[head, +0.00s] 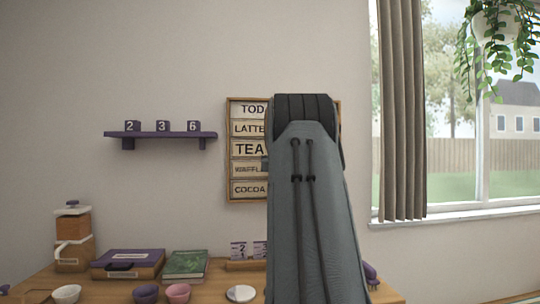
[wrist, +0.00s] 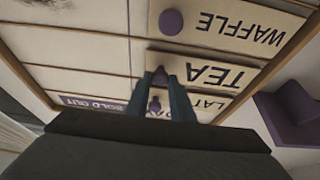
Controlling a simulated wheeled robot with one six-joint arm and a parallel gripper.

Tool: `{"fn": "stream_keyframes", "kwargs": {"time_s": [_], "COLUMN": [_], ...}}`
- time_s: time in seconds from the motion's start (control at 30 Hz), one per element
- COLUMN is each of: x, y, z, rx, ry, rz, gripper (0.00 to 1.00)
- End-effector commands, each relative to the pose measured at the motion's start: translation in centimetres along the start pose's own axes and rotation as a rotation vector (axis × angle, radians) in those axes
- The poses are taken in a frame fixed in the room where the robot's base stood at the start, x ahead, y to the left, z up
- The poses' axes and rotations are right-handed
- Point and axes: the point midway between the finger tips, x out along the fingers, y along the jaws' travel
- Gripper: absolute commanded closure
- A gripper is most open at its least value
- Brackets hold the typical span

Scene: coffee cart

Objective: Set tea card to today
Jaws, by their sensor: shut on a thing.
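The menu board (head: 228,150) hangs on the wall, with cards under a header that begins "TOD". The tea card (head: 249,149) is in the left column, between the latte card (head: 249,129) and the waffle card (head: 249,170). In the wrist view the board is upside down. There the tea card (wrist: 222,76) lies in the same column as the waffle card (wrist: 235,27), away from the sold out label (wrist: 92,104). My gripper (wrist: 166,84) is shut on the tea card at its knob end. Whether the card stands off the board is unclear. My arm hides the board's right half in the head view.
A purple shelf (head: 160,135) with number blocks is left of the board. Below, a wooden counter (head: 205,291) holds a green book (head: 185,265), boxes and cups. A curtain (head: 401,110) and window are at right. The wall between shelf and board is clear.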

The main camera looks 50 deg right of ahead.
Motion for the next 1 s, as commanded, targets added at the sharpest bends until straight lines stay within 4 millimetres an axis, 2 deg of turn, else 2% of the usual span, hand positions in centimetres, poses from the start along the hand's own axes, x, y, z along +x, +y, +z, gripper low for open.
{"fn": "stream_keyframes", "kwargs": {"time_s": [0.23, 0.27, 0.33, 0.37, 0.73, 1.0], "x": [0.0, 0.0, 0.0, 0.0, -0.5, -4.5], "y": [-0.5, -0.6, -0.6, -0.6, -0.2, -0.3], "z": [0.0, 0.0, 0.0, 0.0, 0.0, 0.1], "rx": [0.001, 0.002, 0.002, 0.002, 0.001, 0.001], "ry": [0.000, 0.000, 0.000, 0.000, 0.000, 0.000], "rz": [-0.007, -0.007, -0.007, -0.007, -0.003, -0.005], "gripper": [1.00, 0.75, 0.64, 0.61, 0.61, 0.61]}}
